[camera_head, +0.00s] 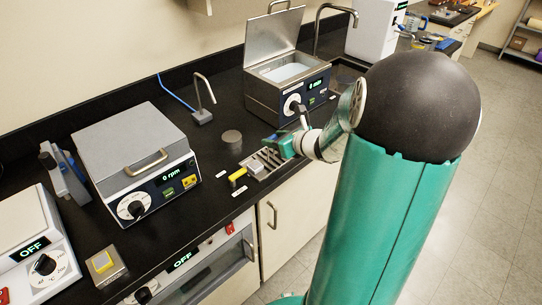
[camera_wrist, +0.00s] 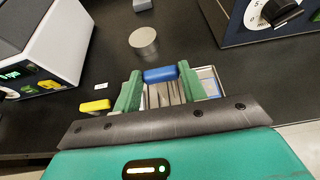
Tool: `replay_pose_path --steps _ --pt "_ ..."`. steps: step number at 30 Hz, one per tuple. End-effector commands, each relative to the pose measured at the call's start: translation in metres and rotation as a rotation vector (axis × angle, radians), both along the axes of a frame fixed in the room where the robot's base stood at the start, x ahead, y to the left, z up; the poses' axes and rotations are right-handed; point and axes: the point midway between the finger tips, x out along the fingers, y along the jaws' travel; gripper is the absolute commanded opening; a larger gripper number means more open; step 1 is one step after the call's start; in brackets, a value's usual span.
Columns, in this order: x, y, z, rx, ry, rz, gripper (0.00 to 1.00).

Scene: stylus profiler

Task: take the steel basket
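A slatted steel piece (camera_head: 262,163), which looks like the steel basket, sits on the black bench near its front edge. In the wrist view its upright metal slats (camera_wrist: 165,96) show between my fingers, and its lower part is hidden by my gripper body. My gripper (camera_head: 283,147) is just above it, with its two green fingers (camera_wrist: 160,82) spread apart. A blue bar (camera_wrist: 160,75) lies across the gap between the fingertips; I cannot tell whether they touch it. No grip on the basket shows.
A yellow-handled piece (camera_wrist: 95,106) lies left of the basket, and a grey round disc (camera_wrist: 143,40) lies behind. An open-lidded bath (camera_head: 290,88) stands behind right. A lidded rpm machine (camera_head: 130,140) stands left, and a bent tap-like tube (camera_head: 203,100) stands behind.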

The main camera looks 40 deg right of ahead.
Motion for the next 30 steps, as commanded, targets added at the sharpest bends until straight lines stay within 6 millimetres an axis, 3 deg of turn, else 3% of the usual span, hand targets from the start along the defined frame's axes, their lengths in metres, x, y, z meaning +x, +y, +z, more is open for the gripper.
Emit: replay_pose_path --steps 1,3,14,22,30 --pt "0.000 0.000 0.000 0.000 0.000 0.000 0.18" --pt "0.000 0.000 0.000 0.000 0.000 0.000 0.04" --pt "0.000 0.000 0.005 0.000 -0.001 -0.001 0.04" --pt "-0.001 -0.001 0.035 -0.004 -0.004 -0.001 0.04" --pt "-0.038 -0.007 0.078 -0.008 -0.003 -0.003 0.04"
